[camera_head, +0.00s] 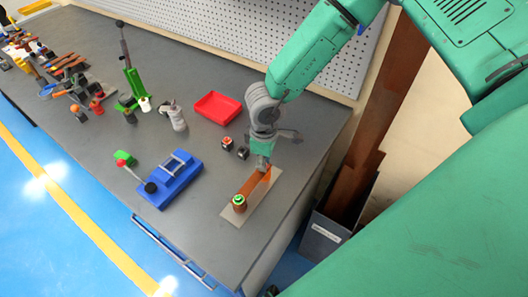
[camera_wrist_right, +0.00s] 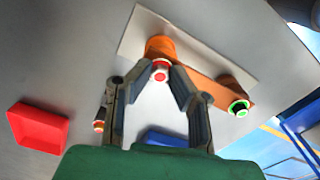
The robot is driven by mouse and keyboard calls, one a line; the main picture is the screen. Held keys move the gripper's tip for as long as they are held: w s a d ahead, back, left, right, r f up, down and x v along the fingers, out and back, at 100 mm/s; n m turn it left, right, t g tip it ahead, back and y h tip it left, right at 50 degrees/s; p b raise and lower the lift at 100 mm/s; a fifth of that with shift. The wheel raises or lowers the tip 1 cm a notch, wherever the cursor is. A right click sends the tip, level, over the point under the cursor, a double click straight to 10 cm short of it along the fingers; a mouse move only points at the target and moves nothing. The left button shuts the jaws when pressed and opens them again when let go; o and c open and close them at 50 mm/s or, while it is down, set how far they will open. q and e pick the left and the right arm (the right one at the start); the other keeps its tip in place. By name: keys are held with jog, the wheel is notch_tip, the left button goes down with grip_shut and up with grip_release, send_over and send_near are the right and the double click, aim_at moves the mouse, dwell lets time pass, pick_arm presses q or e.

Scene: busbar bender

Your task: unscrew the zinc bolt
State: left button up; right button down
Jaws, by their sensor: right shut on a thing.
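My right gripper (camera_head: 262,166) reaches down to the far end of an orange-brown copper bar (camera_head: 257,184). In the wrist view, the right gripper (camera_wrist_right: 161,78) has its fingertips closed around a small bolt with a red ring and pale surround (camera_wrist_right: 160,70), at the bar's wide orange end (camera_wrist_right: 160,45). In the head view, this bolt is hidden by the gripper. A green-ringed bolt (camera_head: 239,200) sits at the bar's near end; it also shows in the wrist view (camera_wrist_right: 240,107). Which bolt is zinc I cannot tell by colour. My left gripper is out of view.
The bar stands on a pale plate (camera_head: 228,213) near the table's right edge. Two small blocks (camera_head: 227,143) lie left of the gripper. A red tray (camera_head: 217,107), blue device (camera_head: 170,180) and green lever tool (camera_head: 131,85) stand farther left.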

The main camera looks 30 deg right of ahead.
jog(key=c, duration=1.8)
grip_release()
jog(key=shift+o, duration=0.2)
jog(key=m, duration=0.5)
jog(key=shift+m, duration=0.4)
jog(key=m, duration=0.5)
jog(key=shift+m, duration=0.3)
jog(key=m, duration=0.5)
jog(key=shift+m, duration=0.4)
